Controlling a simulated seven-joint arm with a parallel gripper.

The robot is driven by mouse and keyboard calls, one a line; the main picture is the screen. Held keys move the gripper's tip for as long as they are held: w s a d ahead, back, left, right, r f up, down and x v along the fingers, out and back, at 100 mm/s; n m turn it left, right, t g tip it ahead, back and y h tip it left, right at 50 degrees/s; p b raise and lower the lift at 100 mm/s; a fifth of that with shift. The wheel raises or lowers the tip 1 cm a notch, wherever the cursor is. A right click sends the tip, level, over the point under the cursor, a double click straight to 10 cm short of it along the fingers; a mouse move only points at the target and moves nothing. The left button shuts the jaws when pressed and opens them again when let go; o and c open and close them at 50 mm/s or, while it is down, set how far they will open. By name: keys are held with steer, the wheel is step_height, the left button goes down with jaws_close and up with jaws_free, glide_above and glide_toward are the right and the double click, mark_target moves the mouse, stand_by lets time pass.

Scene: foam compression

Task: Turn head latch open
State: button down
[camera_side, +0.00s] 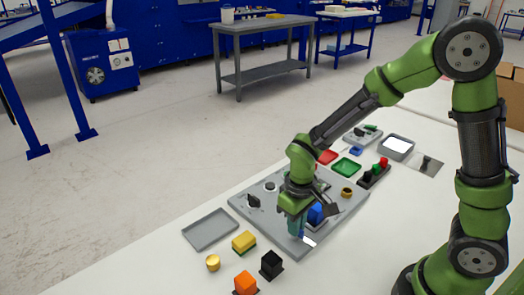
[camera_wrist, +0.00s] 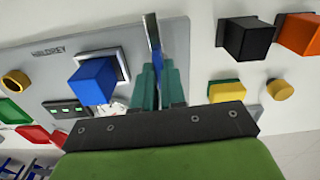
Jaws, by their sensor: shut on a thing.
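My gripper (camera_wrist: 158,85) points down at the grey panel. Its teal fingers are closed around a thin upright blue-and-grey bar (camera_wrist: 152,35), which I take to be the head latch. The bar sticks out past the fingertips at the panel's edge, and its lower part is hidden between the fingers. In the side view my gripper (camera_side: 297,226) is low over the front edge of the grey panel (camera_side: 335,225), and the latch cannot be made out clearly. A blue block (camera_wrist: 93,80) stands beside the fingers in a dark-framed square; it also shows in the side view (camera_side: 316,213).
An empty grey tray (camera_side: 210,230), a yellow-and-green block (camera_side: 244,242), a gold cylinder (camera_side: 213,263), a black block (camera_side: 271,264) and an orange block (camera_side: 245,284) lie left of and before the panel.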

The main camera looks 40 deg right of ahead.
steer(key=shift+m, duration=0.4)
steer(key=c, duration=1.2)
jaws_free()
step_height(320, 180, up, 17)
